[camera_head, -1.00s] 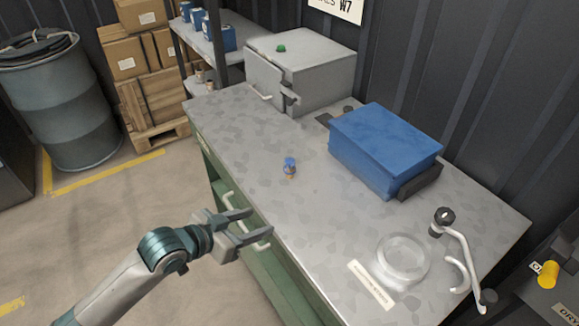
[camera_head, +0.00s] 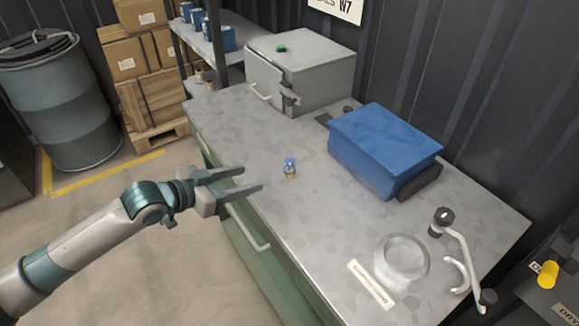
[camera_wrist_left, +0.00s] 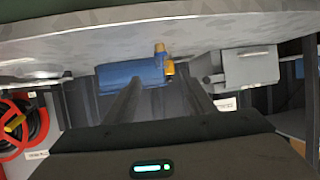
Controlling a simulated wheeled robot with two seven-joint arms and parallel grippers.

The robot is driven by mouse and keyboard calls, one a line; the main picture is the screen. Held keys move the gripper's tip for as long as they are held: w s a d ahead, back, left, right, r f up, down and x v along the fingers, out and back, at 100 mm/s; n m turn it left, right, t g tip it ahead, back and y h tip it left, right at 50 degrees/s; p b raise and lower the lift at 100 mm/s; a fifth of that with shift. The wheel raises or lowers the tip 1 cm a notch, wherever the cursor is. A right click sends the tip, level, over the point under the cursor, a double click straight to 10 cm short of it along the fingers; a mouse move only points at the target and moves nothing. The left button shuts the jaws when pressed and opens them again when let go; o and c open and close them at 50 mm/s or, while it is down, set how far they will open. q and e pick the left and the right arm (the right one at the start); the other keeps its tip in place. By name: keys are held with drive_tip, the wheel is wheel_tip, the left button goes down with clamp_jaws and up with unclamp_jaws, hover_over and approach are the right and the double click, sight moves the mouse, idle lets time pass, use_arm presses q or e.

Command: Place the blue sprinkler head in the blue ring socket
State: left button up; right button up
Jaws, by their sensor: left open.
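The blue sprinkler head (camera_head: 290,168), with a brass-coloured base, stands upright on the grey worktop. In the left wrist view, which is upside down, its brass part (camera_wrist_left: 160,48) shows between and beyond my fingers, against the blue box. My left gripper (camera_head: 251,178) is open and empty at the worktop's front edge, to the left of the sprinkler head and apart from it. Its fingers point toward the head. I see no clearly blue ring socket; a pale, clear-looking ring (camera_head: 402,258) lies at the worktop's right end. My right gripper is not in view.
A blue box (camera_head: 385,148) stands behind and right of the sprinkler head. A grey metal box (camera_head: 310,70) with a green knob stands at the far end. A bent pipe handle (camera_head: 462,250) is at the right. The worktop around the sprinkler head is clear.

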sight(285, 167)
use_arm(q)
drive_tip(key=p+x, duration=0.3)
drive_tip(key=x, duration=0.8)
drive_tip(key=shift+w+d+f, duration=0.25)
drive_tip(key=shift+w+d, duration=0.05)
drive_tip(key=shift+d, duration=0.05)
drive_tip(key=shift+w+p, duration=0.1)
drive_tip(key=shift+p, duration=0.25)
drive_tip(key=shift+w+d+p, duration=0.4)
drive_tip(key=shift+w, duration=0.05)
drive_tip(key=p+x, duration=0.1)
drive_tip(key=x, duration=0.1)
drive_tip(key=shift+w+d, duration=0.2)
drive_tip(key=shift+w, duration=0.1)
drive_tip(key=shift+w+d+f, duration=0.35)
drive_tip(key=shift+d, duration=0.05)
